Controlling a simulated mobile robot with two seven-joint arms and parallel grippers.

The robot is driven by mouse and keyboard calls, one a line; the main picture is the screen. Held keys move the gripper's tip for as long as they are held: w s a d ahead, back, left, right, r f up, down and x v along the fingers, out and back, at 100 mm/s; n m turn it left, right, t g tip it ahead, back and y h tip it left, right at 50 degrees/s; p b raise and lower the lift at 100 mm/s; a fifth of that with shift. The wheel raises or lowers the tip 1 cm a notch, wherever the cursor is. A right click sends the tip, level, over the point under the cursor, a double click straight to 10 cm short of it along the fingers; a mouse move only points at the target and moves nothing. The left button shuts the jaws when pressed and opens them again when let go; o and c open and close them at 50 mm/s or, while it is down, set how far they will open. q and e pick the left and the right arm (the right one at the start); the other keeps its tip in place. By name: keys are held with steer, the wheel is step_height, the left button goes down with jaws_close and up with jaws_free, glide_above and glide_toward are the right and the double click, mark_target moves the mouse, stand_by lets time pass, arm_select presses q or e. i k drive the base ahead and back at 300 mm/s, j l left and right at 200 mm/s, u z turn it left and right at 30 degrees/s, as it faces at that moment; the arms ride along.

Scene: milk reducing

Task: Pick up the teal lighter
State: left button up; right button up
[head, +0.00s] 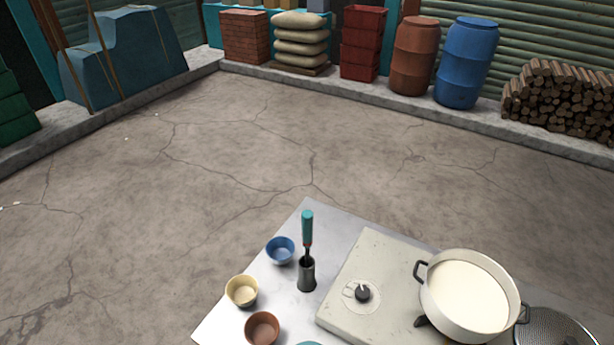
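The teal lighter (307,228) stands upright on the table, its teal handle at the top. Its lower end is hidden inside a small dark cylindrical holder (307,275). The holder stands on the light table (311,212), left of the stove. Neither of my grippers shows in the head view.
A blue bowl (281,250), a cream bowl (242,291) and a brown bowl (262,328) stand left of the holder. A teal rim (310,343) is cut off below. A white pot (466,297) of milky liquid sits on the stove (372,258), with a mesh strainer (552,330) to its right.

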mark_target(307, 216)
steer(key=i+j+z, duration=0.8)
steer(key=j, duration=0.35)
steer(key=i+j+z, duration=0.25)
steer(key=j, duration=0.25)
steer(key=i, duration=0.1)
